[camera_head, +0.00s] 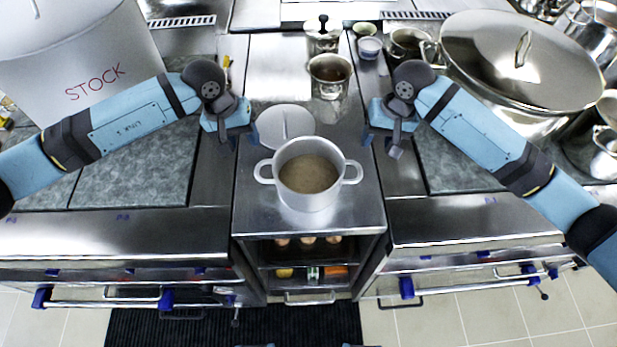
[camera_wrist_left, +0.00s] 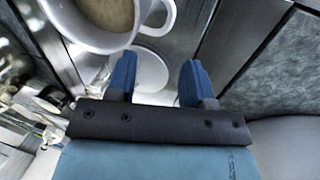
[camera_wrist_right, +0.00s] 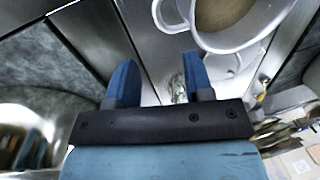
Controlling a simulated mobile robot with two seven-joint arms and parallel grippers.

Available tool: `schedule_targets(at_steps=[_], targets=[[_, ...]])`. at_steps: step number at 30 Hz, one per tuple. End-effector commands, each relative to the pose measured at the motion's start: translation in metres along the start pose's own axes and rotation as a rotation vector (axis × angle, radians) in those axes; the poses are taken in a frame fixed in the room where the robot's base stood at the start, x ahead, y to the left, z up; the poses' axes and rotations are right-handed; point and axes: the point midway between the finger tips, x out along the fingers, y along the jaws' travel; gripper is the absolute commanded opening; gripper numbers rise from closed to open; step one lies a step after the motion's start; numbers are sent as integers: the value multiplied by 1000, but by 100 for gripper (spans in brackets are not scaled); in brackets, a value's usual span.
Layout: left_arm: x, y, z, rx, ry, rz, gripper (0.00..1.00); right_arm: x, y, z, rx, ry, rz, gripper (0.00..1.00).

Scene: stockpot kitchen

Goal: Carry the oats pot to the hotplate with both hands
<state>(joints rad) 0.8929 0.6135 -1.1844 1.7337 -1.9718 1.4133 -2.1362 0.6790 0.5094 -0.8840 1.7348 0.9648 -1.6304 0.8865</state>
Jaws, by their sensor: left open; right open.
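The oats pot (camera_head: 308,203) is a pale grey two-handled pot with brownish contents. It stands upright on the steel counter (camera_head: 353,215) in the middle of the head view. It also shows at the top of the left wrist view (camera_wrist_left: 70,22) and the right wrist view (camera_wrist_right: 205,38). My left gripper (camera_head: 231,137) is open and empty, behind and left of the pot's left handle. My right gripper (camera_head: 380,138) is open and empty, behind and right of the right handle. Neither touches the pot. I cannot tell for certain which surface is the hotplate.
A pale round disc (camera_head: 284,122) lies just behind the pot. A small steel pot (camera_head: 330,88) stands further back. A large white STOCK pot (camera_head: 100,55) is at left, and a big lidded steel pan (camera_head: 490,60) at right. Grey textured panels (camera_head: 135,175) flank the counter.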

Motion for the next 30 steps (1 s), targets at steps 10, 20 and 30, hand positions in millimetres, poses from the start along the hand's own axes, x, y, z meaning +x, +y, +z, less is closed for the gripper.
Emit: schedule_targets(at_steps=[10, 20, 30], targets=[[-2, -10, -4, 23, 6, -50, 47, -2, 1, -3, 9, -2, 4, 47], [30, -11, -3, 22, 2, -47, 47, 30, 2, -2, 9, -5, 5, 47], [96, -14, -4, 19, 2, -47, 47, 96, 2, -2, 9, -5, 5, 47]])
